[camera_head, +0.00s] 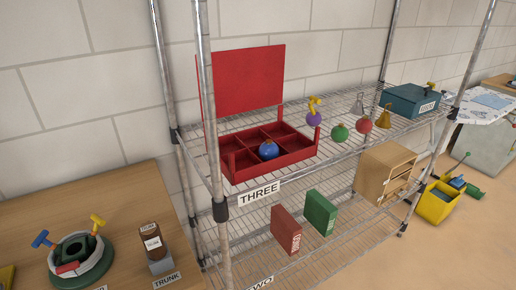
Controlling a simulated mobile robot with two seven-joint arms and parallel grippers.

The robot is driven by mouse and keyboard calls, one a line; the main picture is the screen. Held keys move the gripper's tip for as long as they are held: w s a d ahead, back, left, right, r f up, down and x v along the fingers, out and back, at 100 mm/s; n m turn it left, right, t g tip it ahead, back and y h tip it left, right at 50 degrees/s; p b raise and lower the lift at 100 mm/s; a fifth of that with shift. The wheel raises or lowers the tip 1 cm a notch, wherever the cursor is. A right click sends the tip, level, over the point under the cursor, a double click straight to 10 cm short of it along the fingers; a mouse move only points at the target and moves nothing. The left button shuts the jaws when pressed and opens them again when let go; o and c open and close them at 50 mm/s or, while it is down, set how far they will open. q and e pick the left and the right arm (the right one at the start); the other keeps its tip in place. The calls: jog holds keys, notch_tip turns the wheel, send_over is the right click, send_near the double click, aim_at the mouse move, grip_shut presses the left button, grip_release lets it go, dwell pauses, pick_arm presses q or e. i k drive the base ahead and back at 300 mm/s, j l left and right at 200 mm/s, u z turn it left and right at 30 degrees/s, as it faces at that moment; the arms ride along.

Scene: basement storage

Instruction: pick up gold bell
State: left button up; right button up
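The gold bell (384,118) stands on the upper wire shelf (345,142), near its front edge and right of the middle. A red ball ornament (363,124) is just left of it, and a silver bell (358,104) is behind and to the left. A green ball ornament (339,133) and a purple ball ornament (313,119) with a yellow top are further left. Neither of my grippers is in view.
An open red divided box (236,163) with a blue ball (268,150) inside stands left on the shelf. A teal box (410,101) is right of the bell. Metal posts (208,110) frame the rack. A wooden table (135,205) is at left.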

aim_at(383, 121)
jog(key=i+l+u, duration=0.1)
jog(key=l, duration=0.25)
jog(key=i+l+u, duration=0.2)
jog(key=l, duration=0.5)
jog(key=i+l+u, duration=0.1)
jog(key=l, duration=0.25)
jog(key=i+l, duration=0.2)
jog(key=l, duration=0.15)
jog(key=u, duration=0.05)
